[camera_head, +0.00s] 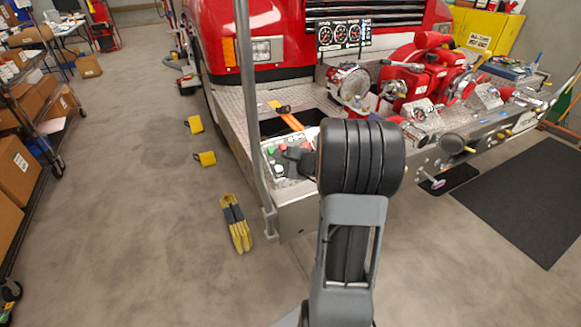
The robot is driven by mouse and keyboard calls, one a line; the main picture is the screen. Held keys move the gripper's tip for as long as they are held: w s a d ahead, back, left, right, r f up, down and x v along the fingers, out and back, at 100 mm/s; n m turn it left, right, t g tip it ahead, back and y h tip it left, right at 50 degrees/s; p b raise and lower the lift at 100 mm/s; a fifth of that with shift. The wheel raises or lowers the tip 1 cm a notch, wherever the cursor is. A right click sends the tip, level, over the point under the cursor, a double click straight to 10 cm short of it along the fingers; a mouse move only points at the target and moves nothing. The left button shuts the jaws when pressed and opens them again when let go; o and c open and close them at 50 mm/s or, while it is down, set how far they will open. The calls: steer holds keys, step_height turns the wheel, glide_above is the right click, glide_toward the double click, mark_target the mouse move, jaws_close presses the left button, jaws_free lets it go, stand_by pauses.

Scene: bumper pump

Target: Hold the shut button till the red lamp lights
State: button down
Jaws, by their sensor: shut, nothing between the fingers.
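A small control box (279,169) with red and green spots on its face sits on the left corner of the fire truck's bumper. Its labels are too small to read, so I cannot tell which spot is the shut button or the red lamp, or whether a lamp is lit. My gripper (287,157) is small and dark, shut and empty, over the right part of the box. It hides part of the face. I cannot tell whether it touches a button.
A grey vertical pole (250,110) stands just left of the box. Red pump fittings (420,80) and gauges (345,33) fill the bumper to the right.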

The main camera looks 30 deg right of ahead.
steer(key=w+d+m+t+h, duration=0.1)
steer(key=d+m+t+h, duration=0.1)
steer(key=d, duration=0.5)
steer(key=shift+d+m+h, duration=0.2)
steer(key=shift+m+h, duration=0.6)
steer(key=shift+m, duration=0.3)
steer(key=shift+w+d+f+b, duration=0.1)
steer(key=shift+w+f+b, duration=0.75)
steer(key=shift+f, duration=0.45)
steer(key=shift+w+d+f+b, duration=0.1)
steer(key=shift+w+f+b, duration=0.6)
steer(key=shift+f+b, duration=0.45)
steer(key=shift+w+d+f+b, duration=0.1)
steer(key=shift+w+f+b, duration=0.65)
steer(key=shift+f, duration=0.65)
steer(key=shift+w+f+b, duration=0.45)
steer(key=shift+f+b, duration=0.3)
steer(key=shift+b, duration=0.7)
stand_by(0.9)
